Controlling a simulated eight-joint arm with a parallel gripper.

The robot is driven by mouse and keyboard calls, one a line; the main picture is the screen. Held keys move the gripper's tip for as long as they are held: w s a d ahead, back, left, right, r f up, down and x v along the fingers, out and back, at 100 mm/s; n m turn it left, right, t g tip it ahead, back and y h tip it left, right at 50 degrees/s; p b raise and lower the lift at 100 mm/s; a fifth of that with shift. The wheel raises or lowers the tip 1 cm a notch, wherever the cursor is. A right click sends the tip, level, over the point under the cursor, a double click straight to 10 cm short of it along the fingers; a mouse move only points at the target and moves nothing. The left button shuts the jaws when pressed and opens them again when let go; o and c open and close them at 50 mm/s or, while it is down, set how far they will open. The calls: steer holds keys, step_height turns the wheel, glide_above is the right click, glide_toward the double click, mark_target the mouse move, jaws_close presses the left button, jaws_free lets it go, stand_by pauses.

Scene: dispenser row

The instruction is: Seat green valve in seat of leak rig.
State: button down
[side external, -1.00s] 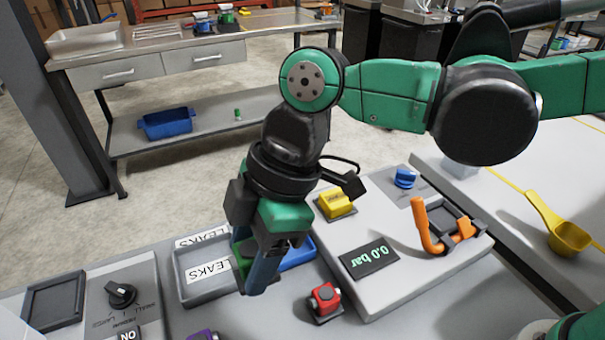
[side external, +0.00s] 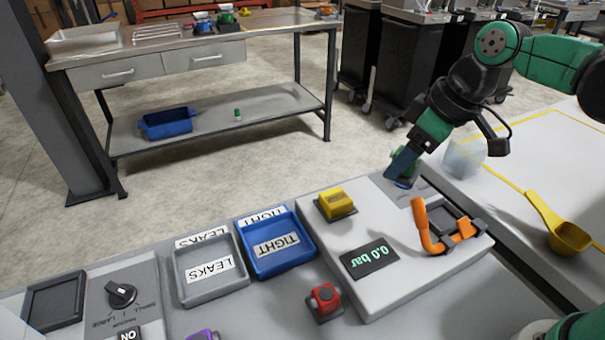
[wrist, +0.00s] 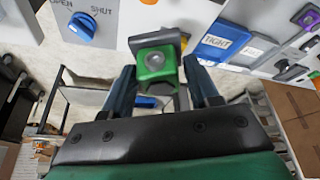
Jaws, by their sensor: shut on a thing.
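The green valve (wrist: 155,65) sits between my fingers in the wrist view, with a grey block-like part at its far end. My gripper (side external: 402,174) is shut on it at the back right of the leak rig (side external: 385,285). In the side view, fingers and wrist hide most of the valve. The dark square seat (side external: 448,222), with an orange clamp lever (side external: 425,230) beside it, lies right of and nearer than my gripper and looks empty. The rig's blue knob (wrist: 82,28) shows at upper left in the wrist view, between OPEN and SHUT labels.
A yellow scoop (side external: 568,236) lies at right.

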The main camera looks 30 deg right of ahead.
steer(key=s+d+f+m+h, duration=0.2)
steer(key=s+d+f+m, duration=0.15)
steer(key=d+m, duration=0.4)
steer(key=shift+n+t, duration=0.4)
steer(key=shift+n, duration=0.55)
steer(key=shift+d+f, duration=0.25)
steer(key=shift+f, duration=0.65)
steer(key=shift+d+f, duration=0.25)
steer(key=shift+f, duration=0.7)
steer(key=shift+d+f, duration=0.25)
steer(key=shift+f, duration=0.65)
steer(key=shift+f, duration=0.45)
jaws_free()
step_height(320, 180, up, 7)
